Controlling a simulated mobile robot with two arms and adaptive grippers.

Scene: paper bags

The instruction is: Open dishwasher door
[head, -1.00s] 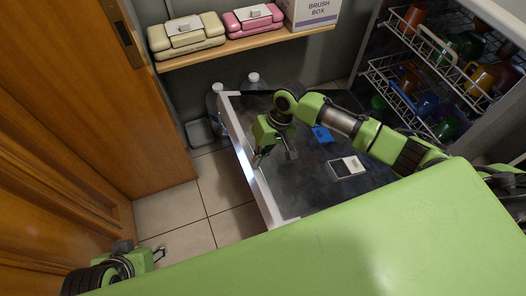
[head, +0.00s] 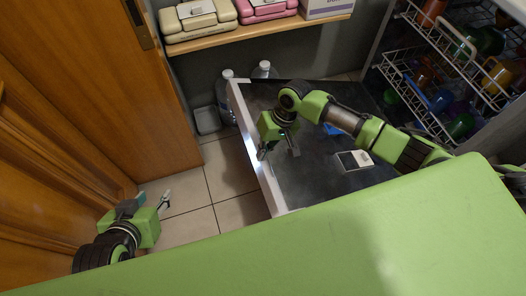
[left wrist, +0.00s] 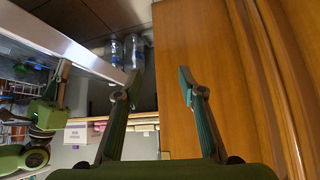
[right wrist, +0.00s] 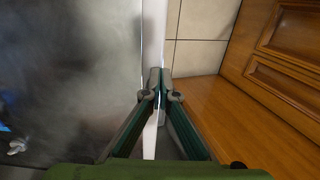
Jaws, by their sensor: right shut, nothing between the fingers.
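The dishwasher door (head: 300,178) is folded down, its dark inner face up and its pale rim (head: 254,140) toward the wooden cabinets. The door fills the left of the right wrist view (right wrist: 70,80). My right gripper (head: 276,154) is over the door near that rim. In the right wrist view its fingertips (right wrist: 161,78) are together over the pale rim, with nothing between them. My left gripper (head: 154,202) is left of the door, above the floor by the cabinets. The left wrist view shows its fingers (left wrist: 159,82) apart and empty.
Dish racks (head: 425,85) with coloured cups are at the upper right. A wooden shelf (head: 270,31) holds cases and a box. Bottles (head: 224,90) stand behind the door. Wooden cabinets (head: 60,130) line the left. Tiled floor (head: 215,185) is free between.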

